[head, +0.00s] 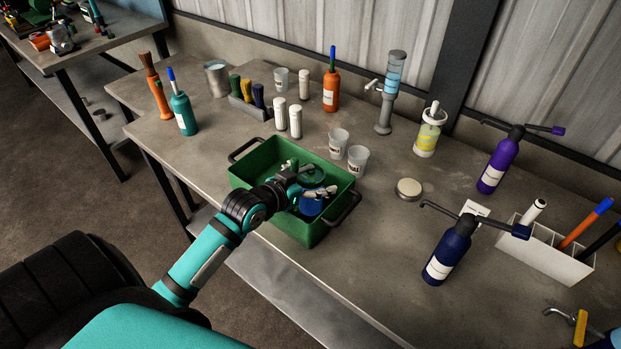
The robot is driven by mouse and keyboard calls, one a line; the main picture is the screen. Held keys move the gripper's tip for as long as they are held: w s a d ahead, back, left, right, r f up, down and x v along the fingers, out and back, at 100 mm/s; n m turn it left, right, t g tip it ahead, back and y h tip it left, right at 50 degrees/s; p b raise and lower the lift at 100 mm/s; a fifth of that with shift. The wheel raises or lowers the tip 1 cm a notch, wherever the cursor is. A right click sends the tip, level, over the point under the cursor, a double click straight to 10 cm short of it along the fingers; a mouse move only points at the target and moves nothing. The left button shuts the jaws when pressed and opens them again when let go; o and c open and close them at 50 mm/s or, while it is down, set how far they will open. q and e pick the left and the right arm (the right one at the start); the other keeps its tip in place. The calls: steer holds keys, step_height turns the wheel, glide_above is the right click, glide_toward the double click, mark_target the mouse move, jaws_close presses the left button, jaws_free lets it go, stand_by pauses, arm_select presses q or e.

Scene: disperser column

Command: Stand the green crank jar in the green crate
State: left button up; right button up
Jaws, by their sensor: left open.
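The green crate (246,178) stands on the grey workbench, with dark handles at both ends. My left gripper (317,182) is over the crate and reaches into it, with its fingers apart. A round green part (314,172) shows inside the crate right by the fingers; it may be the green crank jar, but most of it is hidden by the gripper and crate. A round blue part (311,204) lies inside the crate just below the gripper, also partly hidden. I cannot tell whether the fingers touch either one. My right gripper is not in view.
Clear cups (338,143) stand just behind the crate. A navy crank bottle (449,250) and a purple crank bottle (494,165) stand to the right. A flat round tin (409,188) lies nearer the crate. A white rack (548,250) is at the right edge.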

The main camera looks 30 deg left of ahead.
arm_select(q)
steer(key=shift+s+r, duration=0.1)
steer(key=shift+r, duration=0.1)
steer(key=b+v, duration=0.1)
steer(key=v, duration=1.1)
steer(key=shift+f, duration=0.15)
